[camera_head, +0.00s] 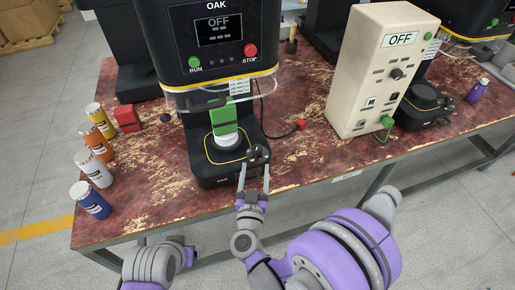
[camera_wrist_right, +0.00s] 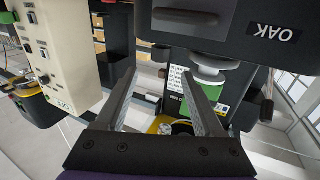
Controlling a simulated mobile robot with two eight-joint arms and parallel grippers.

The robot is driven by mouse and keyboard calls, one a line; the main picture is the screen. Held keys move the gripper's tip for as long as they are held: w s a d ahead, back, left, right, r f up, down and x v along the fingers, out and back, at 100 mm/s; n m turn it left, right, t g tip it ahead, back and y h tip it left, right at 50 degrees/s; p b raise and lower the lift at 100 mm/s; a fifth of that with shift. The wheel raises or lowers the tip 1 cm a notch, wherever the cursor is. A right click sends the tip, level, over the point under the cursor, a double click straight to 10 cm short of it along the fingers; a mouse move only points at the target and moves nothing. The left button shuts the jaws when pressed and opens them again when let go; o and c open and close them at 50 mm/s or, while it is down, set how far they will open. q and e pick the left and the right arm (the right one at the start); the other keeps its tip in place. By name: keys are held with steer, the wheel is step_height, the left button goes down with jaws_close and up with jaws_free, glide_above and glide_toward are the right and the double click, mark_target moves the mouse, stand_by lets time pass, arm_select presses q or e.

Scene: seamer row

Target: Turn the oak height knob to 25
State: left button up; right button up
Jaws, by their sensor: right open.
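The OAK seamer (camera_head: 210,45) stands on the worn red bench, its display reading OFF. A dark lobed knob (camera_head: 258,153), apparently the height knob, is at the front right of its base. My right gripper (camera_head: 255,172) is open and empty, its fingers pointing at this knob from the front; contact cannot be judged. In the right wrist view the open fingers (camera_wrist_right: 158,75) have nothing clearly between them, and the OAK label (camera_wrist_right: 273,31) appears upside down. No knob setting or scale number is legible.
Several labelled cans (camera_head: 95,165) stand along the bench's left side. A green piece (camera_head: 224,120) is on the seamer above a pale round part. A cream control box (camera_head: 380,70) reading OFF stands to the right. A red plug (camera_head: 300,124) lies on a cable between them.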

mark_target(257, 151)
steer(key=w, duration=0.6)
steer(key=w+p, duration=0.1)
steer(key=w, duration=0.2)
steer(key=shift+w+d, duration=0.15)
steer(key=shift+d, duration=0.2)
steer(key=shift+c, duration=0.3)
jaws_close()
